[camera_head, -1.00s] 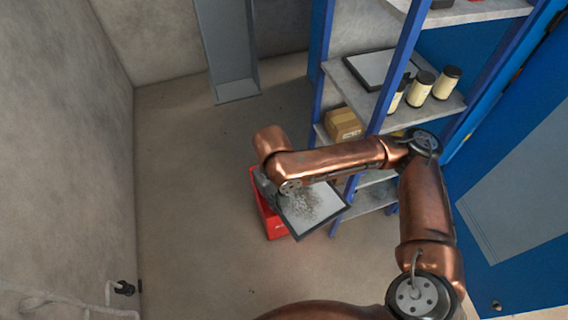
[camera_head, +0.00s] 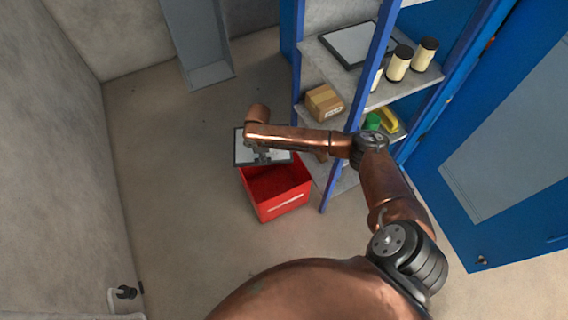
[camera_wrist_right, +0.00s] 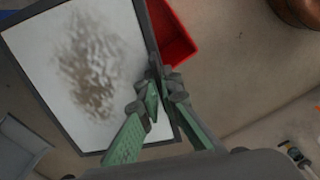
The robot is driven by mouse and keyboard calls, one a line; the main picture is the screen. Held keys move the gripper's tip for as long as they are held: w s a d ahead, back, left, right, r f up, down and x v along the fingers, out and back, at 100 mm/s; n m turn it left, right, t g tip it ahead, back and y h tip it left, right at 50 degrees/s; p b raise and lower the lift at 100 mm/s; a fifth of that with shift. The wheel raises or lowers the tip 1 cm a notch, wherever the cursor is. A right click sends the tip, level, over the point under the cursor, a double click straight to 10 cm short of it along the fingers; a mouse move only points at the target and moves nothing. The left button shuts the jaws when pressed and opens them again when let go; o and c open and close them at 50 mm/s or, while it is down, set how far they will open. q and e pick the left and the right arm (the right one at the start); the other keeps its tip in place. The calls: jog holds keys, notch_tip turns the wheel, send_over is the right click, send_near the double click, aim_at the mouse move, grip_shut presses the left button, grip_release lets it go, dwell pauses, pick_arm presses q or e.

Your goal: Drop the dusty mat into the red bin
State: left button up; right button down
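The dusty mat (camera_head: 241,153) is a pale panel with a dark rim, held in the air at the back left edge of the red bin (camera_head: 284,203), partly hidden by my arm. In the right wrist view the mat (camera_wrist_right: 45,50) shows a brown-grey dust patch in its middle. My right gripper (camera_head: 262,155) is at the mat. Its green fingers (camera_wrist_right: 160,98) in the wrist view are shut on the mat's rim, one on each side. The bin's red wall (camera_wrist_right: 172,38) shows beyond the rim. The bin stands open on the floor. My left gripper is not in view.
A blue-framed shelf (camera_head: 296,60) right of the bin holds a cardboard box (camera_head: 323,102), several cream canisters (camera_head: 398,63), another dark-rimmed panel (camera_head: 352,42) and a yellow item (camera_head: 389,120). Bare floor (camera_head: 170,180) lies left of the bin. A blue door (camera_head: 520,215) stands at right.

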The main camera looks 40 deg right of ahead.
aim_at(283, 155)
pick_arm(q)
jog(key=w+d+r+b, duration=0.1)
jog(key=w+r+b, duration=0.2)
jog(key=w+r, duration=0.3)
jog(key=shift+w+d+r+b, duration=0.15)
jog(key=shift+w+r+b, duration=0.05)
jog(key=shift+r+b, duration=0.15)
pick_arm(e)
jog(key=s+d+f+n, duration=0.1)
jog(key=d+f, duration=0.3)
jog(key=f, duration=0.4)
jog(key=s+d+f+n, duration=0.1)
jog(key=d+f+n, duration=0.2)
jog(key=f, duration=0.4)
jog(key=shift+s+d+f, duration=0.35)
jog(key=shift+d, duration=0.3)
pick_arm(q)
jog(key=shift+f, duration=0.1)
pick_arm(e)
jog(key=c, duration=2.1)
grip_release()
jog(key=shift+n, duration=0.3)
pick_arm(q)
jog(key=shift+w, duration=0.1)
pick_arm(e)
jog(key=shift+r, duration=0.1)
notch_tip(283, 155, up, 12)
jog(key=shift+f, duration=0.1)
